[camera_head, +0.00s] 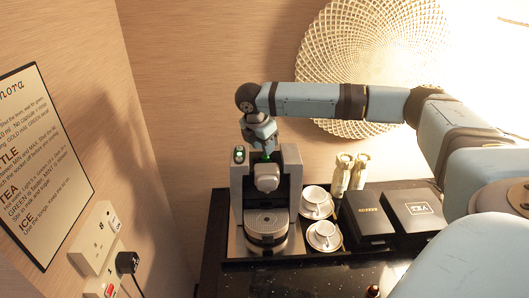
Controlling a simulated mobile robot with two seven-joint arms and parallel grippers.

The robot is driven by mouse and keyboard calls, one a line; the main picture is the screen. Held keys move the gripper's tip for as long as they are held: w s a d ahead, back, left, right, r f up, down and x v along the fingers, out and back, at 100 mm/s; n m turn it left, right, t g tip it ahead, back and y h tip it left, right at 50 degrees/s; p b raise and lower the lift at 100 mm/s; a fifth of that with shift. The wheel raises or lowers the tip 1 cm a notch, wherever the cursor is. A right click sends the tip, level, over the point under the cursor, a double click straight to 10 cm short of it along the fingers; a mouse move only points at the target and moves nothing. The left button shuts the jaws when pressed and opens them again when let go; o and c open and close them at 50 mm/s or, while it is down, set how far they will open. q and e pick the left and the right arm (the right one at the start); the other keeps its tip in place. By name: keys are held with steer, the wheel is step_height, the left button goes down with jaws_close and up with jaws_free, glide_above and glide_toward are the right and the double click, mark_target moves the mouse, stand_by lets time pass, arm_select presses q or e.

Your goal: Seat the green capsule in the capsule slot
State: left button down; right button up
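The coffee machine (240,198) stands on the black tray, with its head and drip grate facing me. My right gripper (266,148) points down over the top of the machine, between its two side walls. A small patch of green, which looks like the green capsule (267,156), shows at the fingertips, low at the machine's top. The capsule slot is hidden behind the gripper and the machine's head. The fingers are too small and covered to tell whether they grip the capsule or are apart. My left gripper is not in view.
Two black boxes (367,219) lie farther right. A wall socket with a black plug (127,262) is at left. The dark counter in front is mostly clear.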

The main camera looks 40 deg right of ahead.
steer(key=b+v, duration=0.1)
steer(key=v, duration=0.8)
steer(key=shift+r, duration=0.4)
steer(key=shift+s+f, duration=0.1)
